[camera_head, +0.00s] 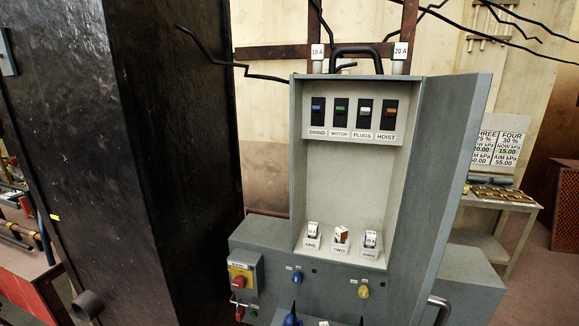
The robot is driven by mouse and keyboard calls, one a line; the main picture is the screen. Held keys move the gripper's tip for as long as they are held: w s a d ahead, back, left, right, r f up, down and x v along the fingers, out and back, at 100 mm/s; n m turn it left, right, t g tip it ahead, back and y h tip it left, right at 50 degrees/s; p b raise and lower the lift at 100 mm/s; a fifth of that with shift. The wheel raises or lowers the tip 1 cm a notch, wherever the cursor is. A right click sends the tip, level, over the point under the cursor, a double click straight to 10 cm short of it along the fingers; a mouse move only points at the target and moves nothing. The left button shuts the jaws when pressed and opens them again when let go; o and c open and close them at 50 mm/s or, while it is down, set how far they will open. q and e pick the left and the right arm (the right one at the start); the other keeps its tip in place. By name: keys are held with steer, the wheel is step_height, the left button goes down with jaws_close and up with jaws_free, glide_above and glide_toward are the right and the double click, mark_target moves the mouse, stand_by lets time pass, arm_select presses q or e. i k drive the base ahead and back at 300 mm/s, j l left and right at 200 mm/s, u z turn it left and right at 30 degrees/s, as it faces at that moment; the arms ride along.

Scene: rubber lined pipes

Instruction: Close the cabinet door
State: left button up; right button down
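The grey cabinet (298,160) stands upright in the middle of the head view, with its front open toward me. Its door (450,160) is a tall grey panel on the right side, swung outward and standing open. Inside, a top panel (353,114) carries several coloured switches marked GRIND, MOTOR, PLUGS and HOIST. Three small items (341,235) sit at the bottom above labels ONE, TWO and THREE. Neither of my grippers is in view.
A grey console (330,285) below the cabinet has a red switch (239,281), blue and yellow knobs (363,291), and a curved metal bar (439,304) at lower right. A large black column (150,150) stands left. A side table (500,200) stands right.

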mark_target(454, 106)
steer(key=l, duration=1.3)
